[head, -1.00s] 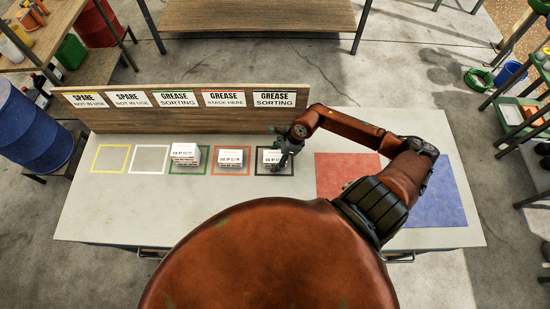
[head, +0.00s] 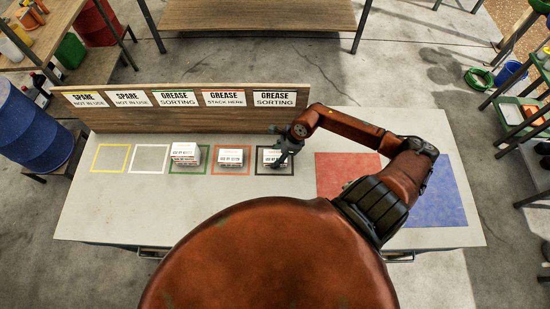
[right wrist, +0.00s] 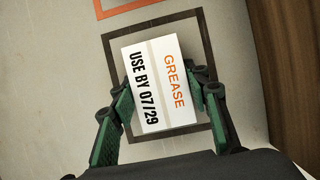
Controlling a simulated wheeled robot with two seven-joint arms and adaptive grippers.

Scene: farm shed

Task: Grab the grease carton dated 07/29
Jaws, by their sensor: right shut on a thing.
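The grease carton dated 07/29 (right wrist: 154,84) is white with orange "GREASE" and black "USE BY 07/29" lettering. In the right wrist view it lies between the green-padded fingers of my right gripper (right wrist: 164,100), which is shut on it. In the head view the carton (head: 272,157) is in the black-outlined square (head: 262,174) below the rightmost "GREASE SORTING" sign, with my right gripper (head: 283,160) at its right side. I cannot tell whether it is clear of the table. My left gripper is not in view.
Another white carton (head: 231,157) sits in the orange square below "STACK HERE". A taller white stack (head: 184,153) sits in the green square. The yellow (head: 110,158) and white (head: 150,159) squares are empty. The sign board (head: 190,118) runs behind. Red (head: 340,170) and blue (head: 445,195) mats lie right.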

